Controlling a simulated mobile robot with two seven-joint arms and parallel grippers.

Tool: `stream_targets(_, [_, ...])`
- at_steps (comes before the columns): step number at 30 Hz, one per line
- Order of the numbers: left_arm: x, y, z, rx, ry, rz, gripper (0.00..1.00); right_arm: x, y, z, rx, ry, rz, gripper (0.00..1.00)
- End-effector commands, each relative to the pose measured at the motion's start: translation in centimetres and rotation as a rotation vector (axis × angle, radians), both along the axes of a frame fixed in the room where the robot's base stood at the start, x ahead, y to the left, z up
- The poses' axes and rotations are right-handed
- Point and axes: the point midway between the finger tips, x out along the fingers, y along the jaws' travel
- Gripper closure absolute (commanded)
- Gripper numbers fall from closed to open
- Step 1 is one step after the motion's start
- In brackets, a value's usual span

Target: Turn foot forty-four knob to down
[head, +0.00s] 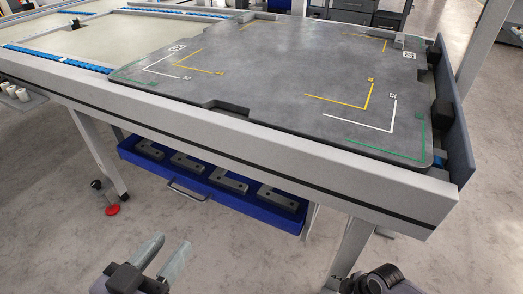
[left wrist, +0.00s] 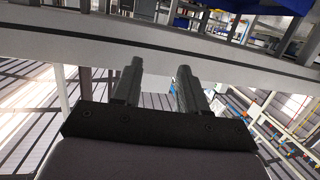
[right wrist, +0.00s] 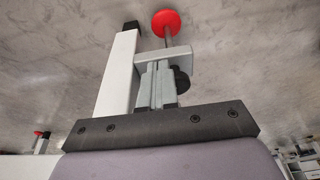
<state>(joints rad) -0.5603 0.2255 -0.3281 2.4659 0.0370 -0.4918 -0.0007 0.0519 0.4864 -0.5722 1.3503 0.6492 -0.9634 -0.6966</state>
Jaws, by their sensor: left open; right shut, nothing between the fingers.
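In the right wrist view, a table leg ends in a foot with a red round pad (right wrist: 166,23), a thin metal stem and a grey bracket (right wrist: 165,58). A black knob (right wrist: 182,80) sits at the bracket's side. My right gripper (right wrist: 157,68) is shut and empty, its fingertips just in front of the bracket and left of the knob; I cannot tell whether they touch. No foot number is readable. In the head view, my left gripper (head: 171,243) is open and empty above the floor; it also shows in the left wrist view (left wrist: 159,68).
A grey workbench (head: 250,140) carries a dark marked plate (head: 270,75). A blue drawer (head: 262,217) with metal parts hangs below. Another leg has a red foot (head: 112,209) and a black knob (head: 96,184). The floor between the legs is clear.

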Motion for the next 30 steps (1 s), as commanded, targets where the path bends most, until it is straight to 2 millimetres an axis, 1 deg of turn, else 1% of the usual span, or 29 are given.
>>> stream_targets(23, [-0.01,-0.06,0.02,-0.004,0.003,-0.002,0.57,0.05,0.53,0.02,0.006,-0.001,0.000,1.00])
stream_targets(26, [-0.06,-0.17,0.27,-0.012,0.016,-0.006,0.57,-0.16,0.61,0.19,0.007,-0.001,0.001,1.00])
stream_targets(30, [-0.03,-0.43,0.12,-0.026,0.048,-0.014,0.57,-0.59,0.75,0.25,0.007,0.000,0.001,1.00])
